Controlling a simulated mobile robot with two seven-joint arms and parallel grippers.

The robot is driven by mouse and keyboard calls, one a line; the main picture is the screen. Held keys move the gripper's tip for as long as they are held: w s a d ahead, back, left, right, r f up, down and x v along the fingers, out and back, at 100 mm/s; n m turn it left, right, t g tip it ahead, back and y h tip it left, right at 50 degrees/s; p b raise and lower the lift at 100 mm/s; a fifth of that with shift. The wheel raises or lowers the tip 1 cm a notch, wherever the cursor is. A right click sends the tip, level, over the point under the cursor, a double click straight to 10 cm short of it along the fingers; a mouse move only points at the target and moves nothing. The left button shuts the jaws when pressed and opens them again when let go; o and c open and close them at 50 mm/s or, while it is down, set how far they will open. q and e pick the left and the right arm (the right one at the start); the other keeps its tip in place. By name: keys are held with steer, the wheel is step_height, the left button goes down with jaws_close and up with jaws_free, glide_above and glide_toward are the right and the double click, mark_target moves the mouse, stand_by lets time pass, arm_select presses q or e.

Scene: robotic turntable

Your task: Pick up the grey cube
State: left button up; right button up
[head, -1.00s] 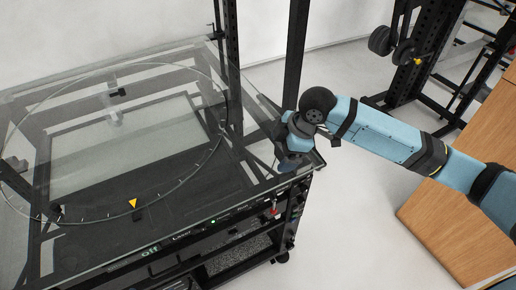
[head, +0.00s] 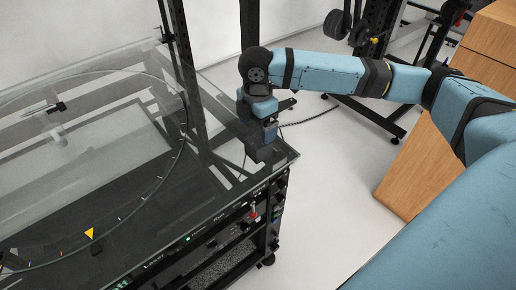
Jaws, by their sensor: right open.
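My right arm reaches in from the right. Its gripper (head: 267,132) is open and points down over the right corner of the glass-topped turntable table (head: 222,192). A dark grey block (head: 259,149) shows right at the gripper's tips, on or just above the glass. It may be the grey cube, but the gripper partly covers it and I cannot tell whether they touch. My left gripper is not in view.
A black upright post (head: 187,70) stands behind the glass, left of my right gripper. A yellow triangle marker (head: 89,233) lies near the turntable ring. A wooden box (head: 425,165) stands on the floor at the right.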

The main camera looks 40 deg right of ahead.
mark_target(258, 140)
steer(key=f, duration=0.2)
steer(key=f+b, duration=0.1)
steer(key=f, duration=0.2)
steer(key=shift+s+f, duration=0.35)
steer(key=shift+f, duration=0.05)
steer(key=c, duration=1.1)
steer(key=shift+r, duration=0.1)
